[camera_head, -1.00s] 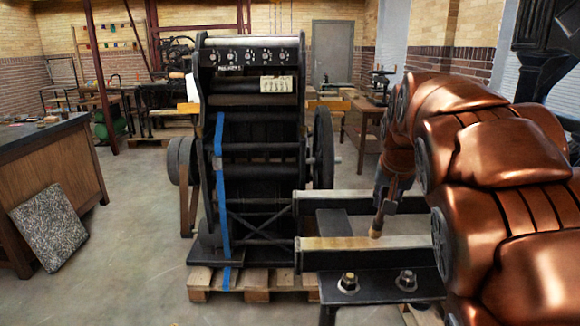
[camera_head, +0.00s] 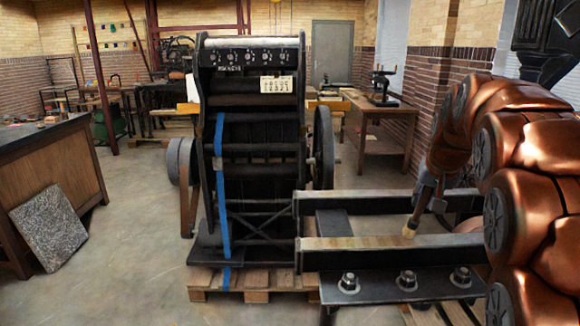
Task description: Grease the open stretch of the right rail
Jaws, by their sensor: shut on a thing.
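Two dark rails run level to the right. The near rail (camera_head: 345,258) has a brownish-yellow band on its top, from near its left end to about the brush; right of it the top looks pale grey. The far rail (camera_head: 365,204) shows no such band. My gripper (camera_head: 427,198) is shut on a brush (camera_head: 410,231), which points down with its pale tip at the near rail's top. Whether the tip touches is too small to tell. My copper arm hides the right ends of both rails.
A tall black machine (camera_head: 262,150) with a blue strap stands on a pallet (camera_head: 255,294), left of the rails. Large bolts (camera_head: 407,280) sit on the dark plate in front of the near rail.

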